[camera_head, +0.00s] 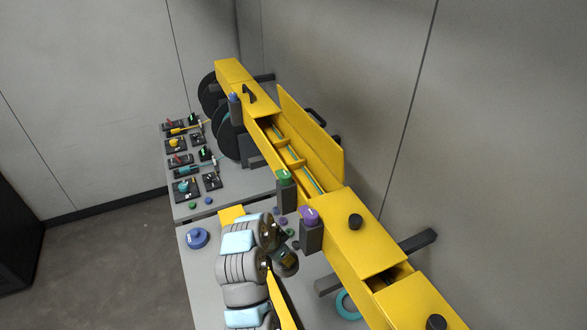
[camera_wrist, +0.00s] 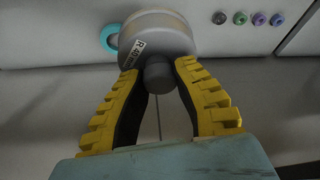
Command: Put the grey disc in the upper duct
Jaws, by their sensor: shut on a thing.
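In the wrist view, my gripper (camera_wrist: 157,76) has its two yellow, ridged fingers closed on the dark knob (camera_wrist: 158,70) of the grey disc (camera_wrist: 165,35). The disc carries a white label with dark print. The upper duct (camera_head: 365,245) is a long yellow channel running from the back to the lower right. One section (camera_head: 300,165) is open, with its yellow lid (camera_head: 318,140) raised along the far side and blue-green strands inside.
Posts with green (camera_head: 285,176), purple (camera_head: 309,215) and blue (camera_head: 235,98) tops stand along the duct. A blue round part (camera_head: 197,238) and a turquoise ring (camera_head: 346,306) lie on the table. Small fixtures crowd the back table. Another yellow strip (camera_head: 283,300) runs below my arm.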

